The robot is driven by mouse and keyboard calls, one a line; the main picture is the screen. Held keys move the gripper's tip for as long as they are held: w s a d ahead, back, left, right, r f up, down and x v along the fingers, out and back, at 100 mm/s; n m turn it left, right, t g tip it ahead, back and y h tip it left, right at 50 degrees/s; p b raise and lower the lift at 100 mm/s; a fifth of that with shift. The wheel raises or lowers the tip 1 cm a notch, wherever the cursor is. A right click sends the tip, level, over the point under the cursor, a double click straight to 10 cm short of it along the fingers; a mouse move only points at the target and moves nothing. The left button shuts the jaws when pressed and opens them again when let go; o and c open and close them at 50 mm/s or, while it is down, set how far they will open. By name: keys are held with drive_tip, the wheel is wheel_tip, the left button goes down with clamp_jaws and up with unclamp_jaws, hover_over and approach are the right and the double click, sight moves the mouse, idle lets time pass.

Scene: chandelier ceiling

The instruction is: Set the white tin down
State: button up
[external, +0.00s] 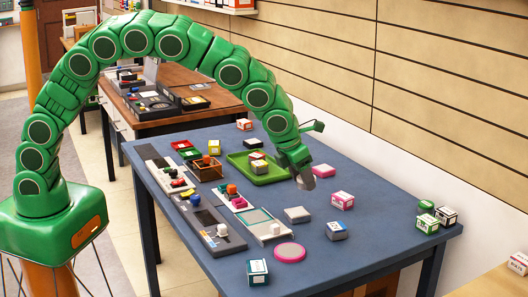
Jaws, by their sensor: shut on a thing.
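My gripper (303,177) points down over the blue table, just right of the green tray (262,177). It is shut on a small pale grey-white piece (308,182), which seems to be the white tin. The fingers cover much of it, and I cannot tell whether its underside touches the table. A low box with a pale top (324,170) lies close on the right of the gripper.
The blue table (350,245) has free room at its front and right middle. Nearby are a pink-and-white box (341,200), grey boxes (297,214) (336,230) and a pink round disc (290,252). Several green-and-white boxes (427,223) stand at the right corner.

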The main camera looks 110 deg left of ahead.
drive_tip(key=shift+w+a+m, duration=1.3)
drive_tip(key=shift+a, duration=0.65)
approach(364, 221)
drive_tip(key=shift+w+a+f+t+h, duration=0.15)
drive_tip(key=shift+w+a+f+h, duration=0.1)
drive_tip(key=shift+a+f, duration=0.25)
drive_tip(key=shift+w+a+f+t+h, duration=0.15)
drive_tip(key=shift+w+a+f, duration=0.1)
drive_tip(key=shift+a+f, duration=0.2)
drive_tip(key=shift+w+a+f, duration=0.1)
drive_tip(key=shift+w+f, duration=0.15)
drive_tip(key=shift+f, duration=1.6)
drive_tip(key=shift+f, duration=0.1)
drive_tip(key=o, duration=1.1)
drive_tip(key=shift+o, duration=0.2)
